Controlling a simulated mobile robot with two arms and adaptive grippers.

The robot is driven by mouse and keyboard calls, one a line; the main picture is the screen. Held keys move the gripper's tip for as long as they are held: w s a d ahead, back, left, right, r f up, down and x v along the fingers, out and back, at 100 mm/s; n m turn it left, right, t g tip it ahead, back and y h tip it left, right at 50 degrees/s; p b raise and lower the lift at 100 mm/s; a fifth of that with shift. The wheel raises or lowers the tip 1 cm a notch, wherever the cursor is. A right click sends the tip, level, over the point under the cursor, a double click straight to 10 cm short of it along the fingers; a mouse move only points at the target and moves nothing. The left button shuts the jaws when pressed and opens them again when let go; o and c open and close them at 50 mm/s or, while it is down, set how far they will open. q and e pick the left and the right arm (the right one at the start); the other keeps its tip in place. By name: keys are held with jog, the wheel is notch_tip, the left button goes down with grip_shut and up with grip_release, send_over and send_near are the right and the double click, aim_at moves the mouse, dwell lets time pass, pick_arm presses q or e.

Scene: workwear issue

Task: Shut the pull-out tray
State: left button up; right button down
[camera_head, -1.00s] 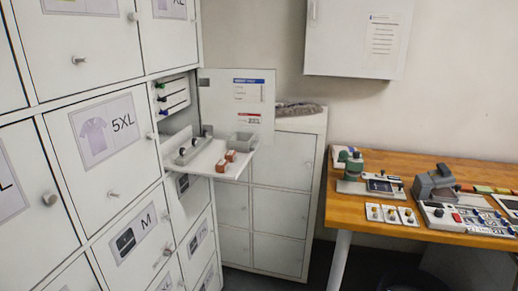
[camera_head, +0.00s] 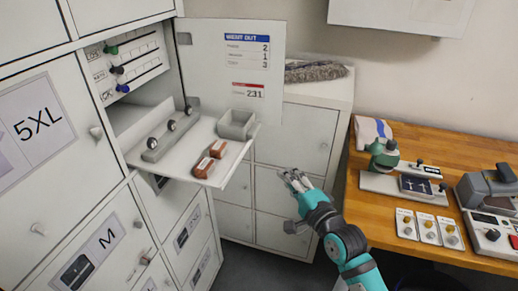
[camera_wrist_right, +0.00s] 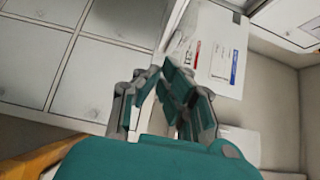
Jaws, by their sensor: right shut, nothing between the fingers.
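The white pull-out tray (camera_head: 183,160) sticks out of an open compartment in the locker wall, left of centre in the head view. It carries a grey bar with round knobs (camera_head: 171,134), a small grey bin (camera_head: 237,124) and two red-brown blocks (camera_head: 210,158). My right gripper (camera_head: 291,178) is shut and empty. It is to the right of the tray's front edge, apart from it. The right wrist view shows its fingers (camera_wrist_right: 158,82) close up; I cannot make out the tray there. My left gripper is not in view.
The open compartment door (camera_head: 235,60) stands behind the tray, with printed labels. A low white cabinet (camera_head: 290,135) with a grey mat on top is behind my right gripper. A wooden table (camera_head: 375,215) with devices stands at right.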

pick_arm(q)
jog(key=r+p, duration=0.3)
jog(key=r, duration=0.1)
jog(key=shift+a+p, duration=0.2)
jog(key=shift+p, duration=0.15)
pick_arm(e)
jog(key=w+a, duration=0.8)
jog(key=w, duration=0.1)
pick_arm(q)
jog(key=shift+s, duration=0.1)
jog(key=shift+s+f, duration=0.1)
